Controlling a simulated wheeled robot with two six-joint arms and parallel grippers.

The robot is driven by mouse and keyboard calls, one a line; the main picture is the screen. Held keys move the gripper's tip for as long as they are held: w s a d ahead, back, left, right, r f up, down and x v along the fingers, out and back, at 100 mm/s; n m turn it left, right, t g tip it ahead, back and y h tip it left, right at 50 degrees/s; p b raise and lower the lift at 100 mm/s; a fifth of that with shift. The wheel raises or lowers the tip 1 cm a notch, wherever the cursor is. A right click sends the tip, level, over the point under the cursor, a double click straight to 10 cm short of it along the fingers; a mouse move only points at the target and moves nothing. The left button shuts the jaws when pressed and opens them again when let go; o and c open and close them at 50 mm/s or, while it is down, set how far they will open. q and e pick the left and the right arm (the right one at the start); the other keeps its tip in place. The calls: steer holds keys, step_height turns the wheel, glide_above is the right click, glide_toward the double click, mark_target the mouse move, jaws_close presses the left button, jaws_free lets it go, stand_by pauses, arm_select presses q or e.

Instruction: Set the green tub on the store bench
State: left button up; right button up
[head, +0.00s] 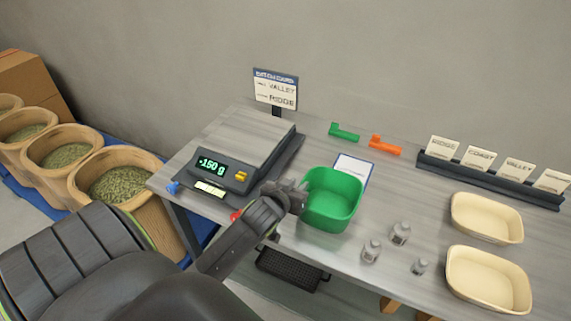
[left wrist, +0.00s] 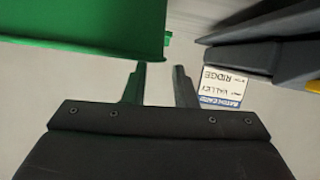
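The green tub (head: 333,205) is upright and looks empty. It appears to rest on the grey bench (head: 440,225), right of the scale and near the front edge. My left gripper (head: 300,196) is at the tub's left side in the head view. In the left wrist view the tub (left wrist: 85,30) fills the upper left. The left gripper's fingers (left wrist: 160,85) are apart with nothing seen between them, and the tub's rim lies just beyond the fingertips. The head view does not clearly show whether they touch the tub. My right gripper is not in view.
A scale (head: 232,150) reading -150 g stands left of the tub. Small grey weights (head: 400,233), two cream trays (head: 488,280), a green scoop (head: 345,133), an orange scoop (head: 384,146) and a card rack (head: 490,180) are on the bench. Pellet-filled baskets (head: 120,185) stand at left.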

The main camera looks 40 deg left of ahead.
arm_select(q)
steer(key=v, duration=0.8)
steer(key=shift+b, duration=0.3)
